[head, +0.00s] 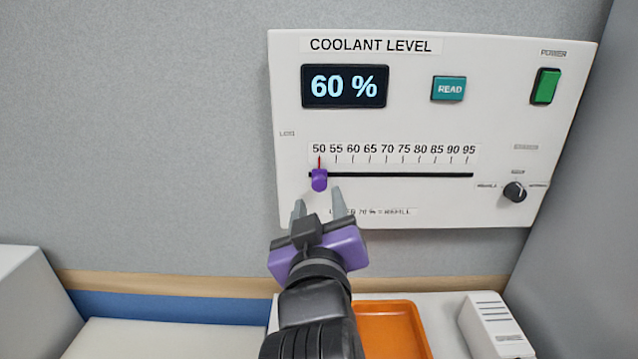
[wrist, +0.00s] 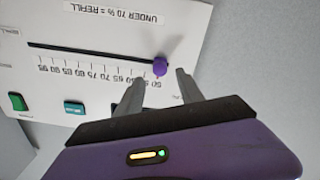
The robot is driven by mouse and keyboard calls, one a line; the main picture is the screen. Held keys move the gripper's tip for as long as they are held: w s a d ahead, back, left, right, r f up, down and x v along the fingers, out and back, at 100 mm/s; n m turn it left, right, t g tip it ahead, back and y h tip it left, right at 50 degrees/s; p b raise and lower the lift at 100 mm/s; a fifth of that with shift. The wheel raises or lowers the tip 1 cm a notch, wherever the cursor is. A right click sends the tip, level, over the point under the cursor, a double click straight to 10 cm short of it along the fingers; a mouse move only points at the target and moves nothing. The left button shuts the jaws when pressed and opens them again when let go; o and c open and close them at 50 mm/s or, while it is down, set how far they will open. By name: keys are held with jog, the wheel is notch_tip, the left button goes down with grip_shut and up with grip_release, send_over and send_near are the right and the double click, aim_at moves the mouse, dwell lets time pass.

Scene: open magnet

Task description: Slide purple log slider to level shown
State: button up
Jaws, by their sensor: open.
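The purple slider (head: 319,180) sits at the left end of its black track (head: 400,175), with its red pointer at 50 on the scale. The display (head: 344,86) reads 60 %. My gripper (head: 318,203) is open just below the slider in the head view, its two fingers apart. In the wrist view the picture is upside down; the slider (wrist: 160,67) shows beyond the fingertips of my gripper (wrist: 159,80), roughly between them. I cannot tell whether a finger touches it.
The white panel (head: 500,130) also carries a teal READ button (head: 449,88), a green power switch (head: 545,86) and a black knob (head: 514,192). Below are an orange tray (head: 395,325) and a white box (head: 494,325). The track right of the slider is clear.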

aim_at(319, 186)
jog(key=w+p, duration=0.1)
jog(key=w, duration=0.6)
jog(key=shift+w+p, duration=0.15)
jog(key=shift+p, duration=0.15)
grip_shut()
dwell(1.1)
